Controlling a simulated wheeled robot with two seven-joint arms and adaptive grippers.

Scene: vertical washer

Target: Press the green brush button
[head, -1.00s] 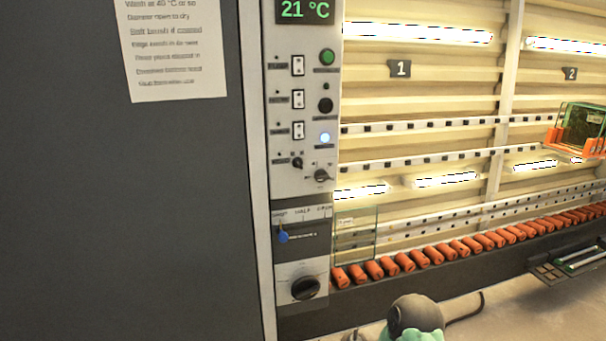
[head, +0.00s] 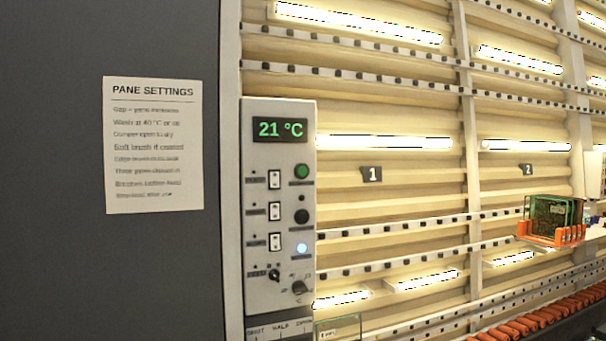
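The green button (head: 302,172) is at the upper right of a white control panel (head: 258,215), just below the display (head: 280,129) that reads 21 °C. A dark round button (head: 302,216) and a lit bluish-white button (head: 302,248) sit below it in the same column. The labels beside the buttons are too small to read. Neither of my grippers shows in the head view.
A dark grey wall with a "PANE SETTINGS" sheet (head: 154,145) is left of the panel. Two small knobs are at the panel's bottom. To the right are slatted racks marked 1 and 2, an orange holder (head: 552,236) with glass panes, and orange rollers (head: 535,322).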

